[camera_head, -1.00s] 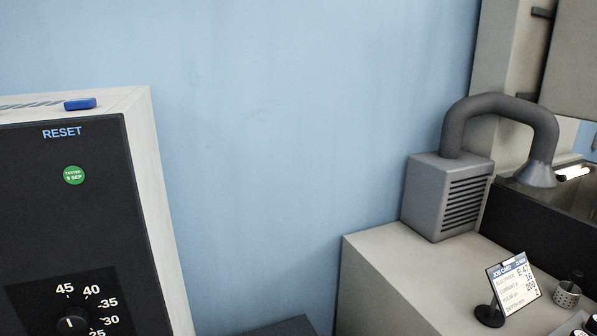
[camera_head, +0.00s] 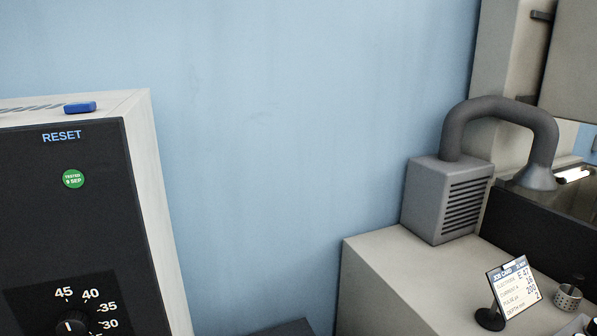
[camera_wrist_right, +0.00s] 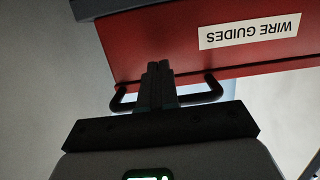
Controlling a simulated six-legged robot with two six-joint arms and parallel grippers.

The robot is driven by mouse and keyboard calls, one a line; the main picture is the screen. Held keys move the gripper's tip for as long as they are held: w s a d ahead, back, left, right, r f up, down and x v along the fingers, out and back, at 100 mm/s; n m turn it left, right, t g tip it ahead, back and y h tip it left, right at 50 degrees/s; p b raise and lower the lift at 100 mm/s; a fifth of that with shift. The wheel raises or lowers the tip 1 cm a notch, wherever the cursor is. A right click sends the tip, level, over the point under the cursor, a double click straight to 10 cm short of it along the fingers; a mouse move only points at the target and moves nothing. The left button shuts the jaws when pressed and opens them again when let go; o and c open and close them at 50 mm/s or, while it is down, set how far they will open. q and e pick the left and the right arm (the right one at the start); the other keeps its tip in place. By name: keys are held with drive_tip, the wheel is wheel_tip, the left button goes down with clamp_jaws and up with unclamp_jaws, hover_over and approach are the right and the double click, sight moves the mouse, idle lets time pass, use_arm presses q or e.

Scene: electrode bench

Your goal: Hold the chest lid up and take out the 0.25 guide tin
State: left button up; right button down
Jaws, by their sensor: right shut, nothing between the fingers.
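In the right wrist view, a red chest (camera_wrist_right: 160,40) shows close up, with a white label reading WIRE GUIDES (camera_wrist_right: 250,31) upside down in the picture. A black bar handle (camera_wrist_right: 214,90) is on its face. My right gripper (camera_wrist_right: 160,68) is shut and empty. Its fingertips overlap the red face and the middle of the handle, and I cannot tell whether they touch it. A dark grey edge (camera_wrist_right: 95,8) runs along the top; I cannot tell if it is the lid. The 0.25 guide tin is not visible. My left gripper is in neither view.
In the head view, a black-fronted cabinet (camera_head: 75,225) with a dial stands at left, a blue block (camera_head: 80,107) on top. A grey vented unit with a hose (camera_head: 447,200) stands on the right bench (camera_head: 385,268), near a job card (camera_head: 513,287) and a small cup (camera_head: 568,297).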

drive_tip(key=shift+r, duration=0.1)
drive_tip(key=shift+w+r, duration=0.15)
drive_tip(key=shift+r, duration=1.25)
drive_tip(key=shift+w+r, duration=0.1)
drive_tip(key=shift+r, duration=1.3)
wheel_tip(320, 180, up, 8)
drive_tip(key=w+a, duration=0.1)
drive_tip(key=w, duration=0.1)
drive_tip(key=shift+w+r, duration=0.2)
drive_tip(key=shift+w, duration=0.05)
drive_tip(key=w+a+r, duration=0.3)
drive_tip(key=w+r, duration=0.4)
drive_tip(key=w+a+r, duration=0.3)
drive_tip(key=w+r, duration=0.4)
drive_tip(key=r, duration=0.1)
